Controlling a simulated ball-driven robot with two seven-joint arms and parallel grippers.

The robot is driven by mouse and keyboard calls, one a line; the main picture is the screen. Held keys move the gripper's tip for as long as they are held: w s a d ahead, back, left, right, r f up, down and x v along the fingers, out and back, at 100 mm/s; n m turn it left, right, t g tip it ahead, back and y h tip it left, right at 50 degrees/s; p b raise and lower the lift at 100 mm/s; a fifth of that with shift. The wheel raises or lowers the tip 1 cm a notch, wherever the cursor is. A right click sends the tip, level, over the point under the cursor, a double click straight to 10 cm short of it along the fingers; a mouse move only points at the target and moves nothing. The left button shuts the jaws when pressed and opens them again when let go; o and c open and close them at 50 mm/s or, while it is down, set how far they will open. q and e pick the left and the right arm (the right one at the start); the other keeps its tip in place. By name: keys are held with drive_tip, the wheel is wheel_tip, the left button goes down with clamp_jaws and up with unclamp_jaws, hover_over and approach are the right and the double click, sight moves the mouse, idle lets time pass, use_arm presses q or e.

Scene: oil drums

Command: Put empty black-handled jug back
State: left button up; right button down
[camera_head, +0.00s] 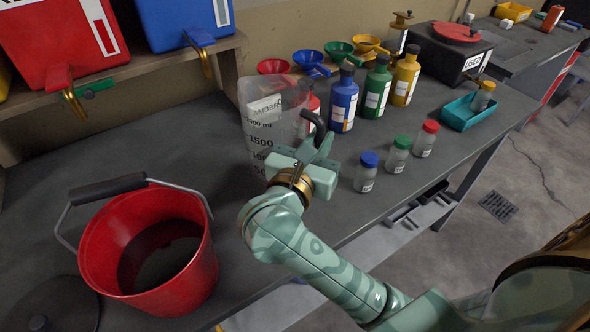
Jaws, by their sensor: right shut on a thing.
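The clear measuring jug (262,122) with printed volume marks and a black handle (317,127) stands upright over the back middle of the grey bench. It looks see-through, with no liquid visible in it. My right gripper (314,148) is shut on the black handle, at the jug's right side. The gripper and wrist hide the jug's lower right part, and I cannot tell whether its base touches the bench. My left gripper is not in view.
A red bucket (101,251) with dark liquid stands at front left. Coloured bottles (343,98), funnels (310,61) and small capped jars (366,177) stand right of the jug. A teal tray (457,117) lies farther right. The bench left of the jug is clear.

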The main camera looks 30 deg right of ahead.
wheel_tip(320, 180, down, 3)
drive_tip(key=shift+s+r, duration=0.1)
wheel_tip(320, 180, down, 3)
drive_tip(key=shift+f+b, duration=0.15)
drive_tip(key=shift+b, duration=0.4)
drive_tip(key=shift+f, duration=0.35)
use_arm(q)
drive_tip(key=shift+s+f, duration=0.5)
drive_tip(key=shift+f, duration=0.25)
